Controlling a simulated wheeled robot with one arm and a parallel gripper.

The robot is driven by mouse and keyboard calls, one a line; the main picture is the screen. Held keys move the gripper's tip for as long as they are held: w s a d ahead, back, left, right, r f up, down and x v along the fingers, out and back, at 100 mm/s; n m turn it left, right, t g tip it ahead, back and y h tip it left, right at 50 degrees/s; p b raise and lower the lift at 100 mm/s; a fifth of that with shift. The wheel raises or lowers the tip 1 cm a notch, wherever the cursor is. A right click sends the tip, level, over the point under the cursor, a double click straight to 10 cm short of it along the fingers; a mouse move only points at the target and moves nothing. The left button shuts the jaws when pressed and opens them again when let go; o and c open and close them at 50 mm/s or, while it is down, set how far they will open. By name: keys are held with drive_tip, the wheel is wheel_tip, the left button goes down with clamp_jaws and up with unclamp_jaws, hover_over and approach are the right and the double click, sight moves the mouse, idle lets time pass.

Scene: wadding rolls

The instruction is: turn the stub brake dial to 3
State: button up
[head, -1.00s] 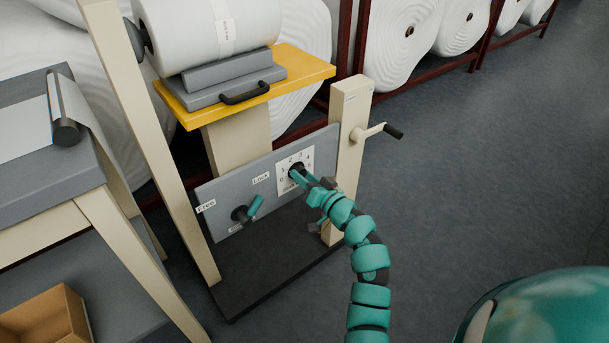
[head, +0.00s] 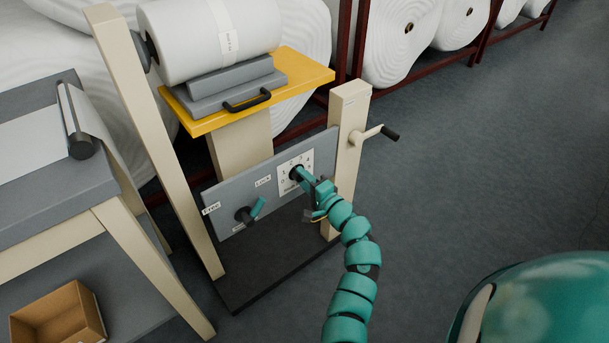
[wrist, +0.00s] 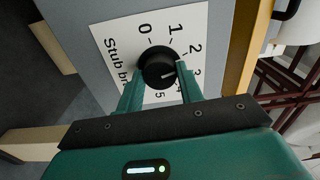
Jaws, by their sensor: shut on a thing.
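The stub brake dial (wrist: 157,69) is a round black knob on a white numbered plate (wrist: 115,28) in the wrist view. Its short white mark points right, roughly toward the 3, but my finger partly hides the numbers there, so the exact setting is unclear. My gripper (wrist: 160,80) has one finger on each side of the knob and is shut on it. In the head view, my gripper (head: 301,176) reaches the plate (head: 309,160) on the right part of the grey panel, covering most of the dial.
A teal lever (head: 257,207) sits left of the dial on the grey panel (head: 225,195), between FREE and LOCK labels. A crank handle (head: 388,133) sticks out from the right post. A yellow shelf (head: 315,72) overhangs the panel. Open floor lies to the right.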

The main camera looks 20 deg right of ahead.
drive_tip(key=m+p, duration=0.3)
drive_tip(key=m, duration=0.3)
drive_tip(key=shift+p, duration=0.3)
drive_tip(key=shift+m, duration=0.3)
drive_tip(key=o, duration=1)
drive_tip(key=shift+s, duration=0.1)
drive_tip(key=v, duration=1.7)
drive_tip(key=shift+s+d, duration=0.1)
